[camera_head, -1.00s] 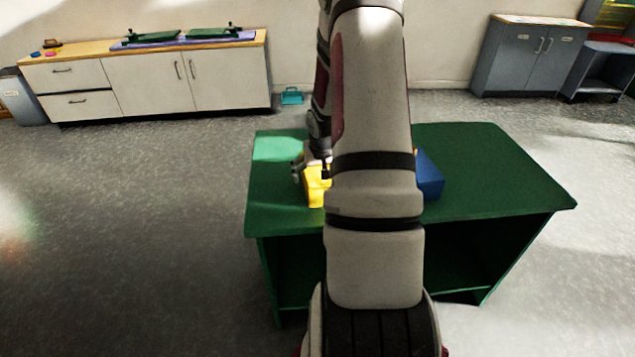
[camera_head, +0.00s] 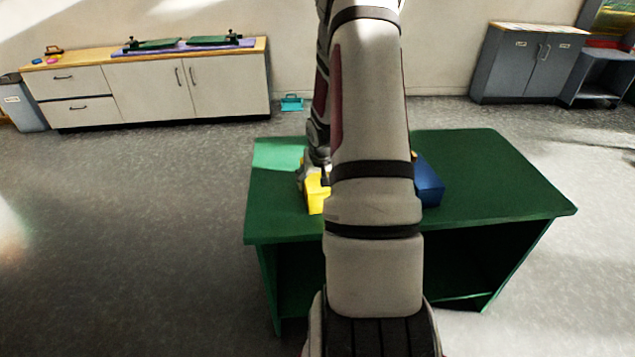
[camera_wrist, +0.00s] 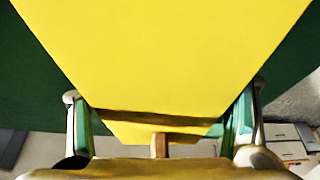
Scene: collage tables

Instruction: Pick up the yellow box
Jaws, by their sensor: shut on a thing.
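The yellow box (camera_head: 317,193) is at the left part of the green table (camera_head: 495,180), partly hidden behind my arm in the head view. In the wrist view the yellow box (camera_wrist: 165,55) fills the middle of the picture. My gripper (camera_wrist: 160,125) has one finger on each side of the box and is shut on it. In the head view my gripper (camera_head: 313,180) is mostly hidden by my arm and the box. I cannot tell whether the box touches the tabletop.
A blue box (camera_head: 429,182) stands on the table just right of my arm. The table's right side is clear. A long white cabinet (camera_head: 150,85) stands at the back left, a grey cabinet (camera_head: 525,60) at the back right. A small teal item (camera_head: 291,103) lies on the floor behind.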

